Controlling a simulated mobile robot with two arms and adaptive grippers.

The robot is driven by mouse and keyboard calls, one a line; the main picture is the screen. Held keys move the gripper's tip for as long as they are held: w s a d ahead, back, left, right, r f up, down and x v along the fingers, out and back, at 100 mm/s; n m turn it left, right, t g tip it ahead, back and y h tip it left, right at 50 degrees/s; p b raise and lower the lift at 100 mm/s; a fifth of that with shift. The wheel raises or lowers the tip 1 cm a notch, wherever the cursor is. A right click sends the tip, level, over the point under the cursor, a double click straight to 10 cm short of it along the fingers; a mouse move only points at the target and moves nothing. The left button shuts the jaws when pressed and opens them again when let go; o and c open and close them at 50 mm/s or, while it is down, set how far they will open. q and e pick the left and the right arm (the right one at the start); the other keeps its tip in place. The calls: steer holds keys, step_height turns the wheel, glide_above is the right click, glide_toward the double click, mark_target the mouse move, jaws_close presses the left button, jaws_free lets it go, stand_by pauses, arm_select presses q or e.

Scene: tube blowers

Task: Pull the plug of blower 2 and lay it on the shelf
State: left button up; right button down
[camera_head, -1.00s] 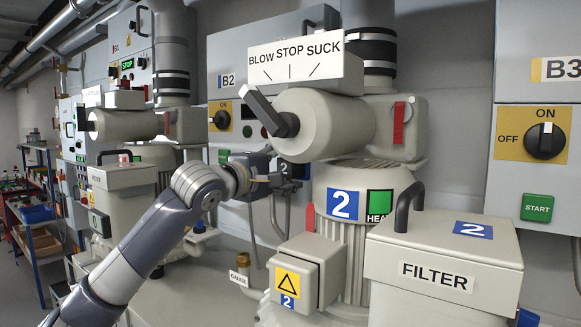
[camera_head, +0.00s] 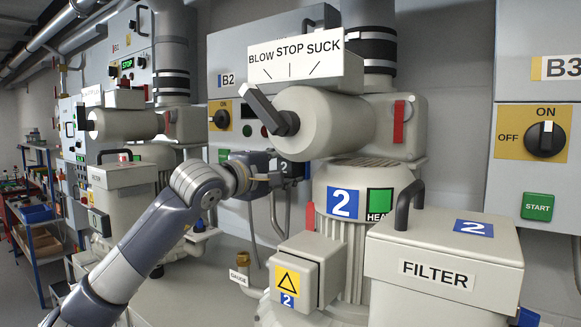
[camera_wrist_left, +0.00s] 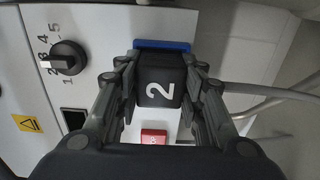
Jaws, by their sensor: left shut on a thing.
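My left gripper (camera_head: 287,174) is at the grey B2 panel (camera_head: 228,60), behind and left of blower 2's motor housing. It is shut on a black plug (camera_wrist_left: 160,82) with a white 2, which sits between the fingers in the left wrist view. The plug also shows as a dark block with a 2 in the head view (camera_head: 286,167). A blue socket edge (camera_wrist_left: 162,44) lies right by the plug's far end; whether the plug is still seated in it I cannot tell. No shelf that I can surely name is near the gripper. My right gripper is out of view.
Blower 2's large body (camera_head: 325,120), its terminal box (camera_head: 296,272) and filter box (camera_head: 444,250) stand close on the right. Grey cable (camera_wrist_left: 270,91) runs beside the fingers. A blue-framed rack (camera_head: 42,262) stands far left.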

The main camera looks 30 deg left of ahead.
arm_select(q)
steer(key=shift+f, duration=0.15)
steer(key=shift+s+a+b, duration=0.15)
steer(key=shift+s+b, duration=0.3)
steer(key=shift+s, duration=0.45)
steer(key=shift+s+b, duration=0.45)
steer(key=shift+s, duration=0.2)
steer(key=shift+s+a+r+b, duration=0.1)
steer(key=shift+s+b, duration=0.25)
steer(key=shift+s, duration=0.55)
steer(key=shift+s+a+r+b, duration=0.1)
steer(key=shift+s+b, duration=0.25)
steer(key=shift+s, duration=0.5)
steer(key=b, duration=0.4)
glide_toward(284, 168)
steer(key=shift+s, duration=1.8)
steer(key=s+b, duration=0.2)
steer(key=s, duration=0.5)
steer(key=shift+s+a+r, duration=0.2)
steer(key=shift+s+a, duration=0.1)
steer(key=shift+a, duration=0.1)
